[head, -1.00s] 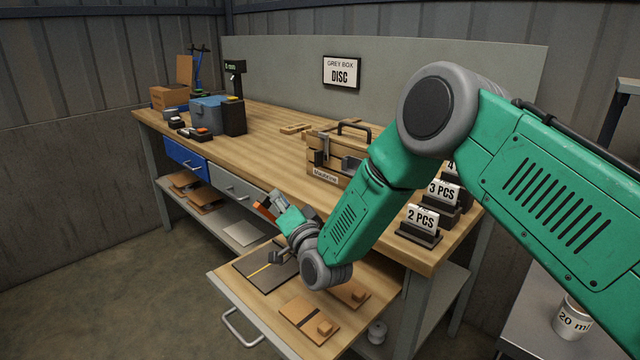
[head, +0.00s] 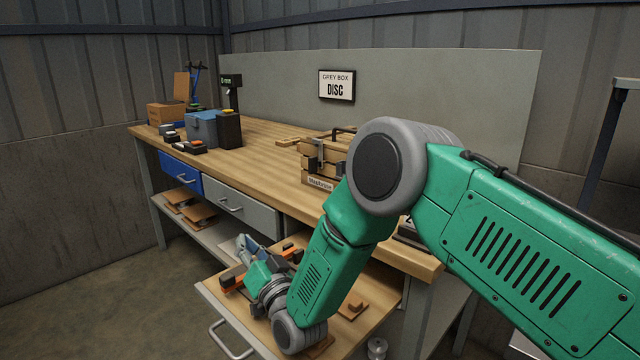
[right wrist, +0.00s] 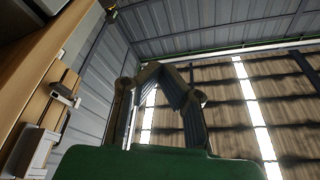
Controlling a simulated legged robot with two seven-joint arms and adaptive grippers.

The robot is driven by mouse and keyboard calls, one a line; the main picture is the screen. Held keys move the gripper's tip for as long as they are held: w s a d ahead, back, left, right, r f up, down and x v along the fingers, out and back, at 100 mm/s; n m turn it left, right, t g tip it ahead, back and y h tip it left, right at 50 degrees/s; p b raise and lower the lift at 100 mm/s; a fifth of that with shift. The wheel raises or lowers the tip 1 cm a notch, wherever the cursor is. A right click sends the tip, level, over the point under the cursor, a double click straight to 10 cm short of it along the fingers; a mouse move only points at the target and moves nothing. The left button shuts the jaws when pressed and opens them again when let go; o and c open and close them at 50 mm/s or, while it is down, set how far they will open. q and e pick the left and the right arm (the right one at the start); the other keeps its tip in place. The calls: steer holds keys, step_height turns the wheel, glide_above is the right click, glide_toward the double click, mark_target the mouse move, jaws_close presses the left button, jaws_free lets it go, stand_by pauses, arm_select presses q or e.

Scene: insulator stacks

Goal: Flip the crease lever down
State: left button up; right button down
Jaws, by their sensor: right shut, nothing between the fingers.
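A dark bar with orange parts (head: 233,282), which looks like the crease lever, lies low across the pulled-out wooden drawer (head: 377,283) in the head view. My right arm hides its middle. My right gripper (head: 243,246) is over the drawer beside the bar, shut and empty. I cannot tell whether it touches the bar. In the right wrist view the dark gripper fingers (right wrist: 165,78) point up towards the roof, with nothing held. The lever does not show clearly there. My left gripper is not in view.
The long workbench (head: 263,150) stands behind the drawer. It carries a wooden box with a clamp (head: 311,166), a blue-grey box (head: 202,128) and a cardboard box (head: 165,113). A small brown block (head: 353,306) lies on the drawer. Open floor is at the left.

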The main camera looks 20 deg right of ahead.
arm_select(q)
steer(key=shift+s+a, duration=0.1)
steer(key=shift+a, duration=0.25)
arm_select(e)
steer(key=s+d, duration=0.1)
steer(key=s, duration=1.1)
steer(key=shift+s+d+f, duration=0.25)
steer(key=shift+s+d, duration=0.15)
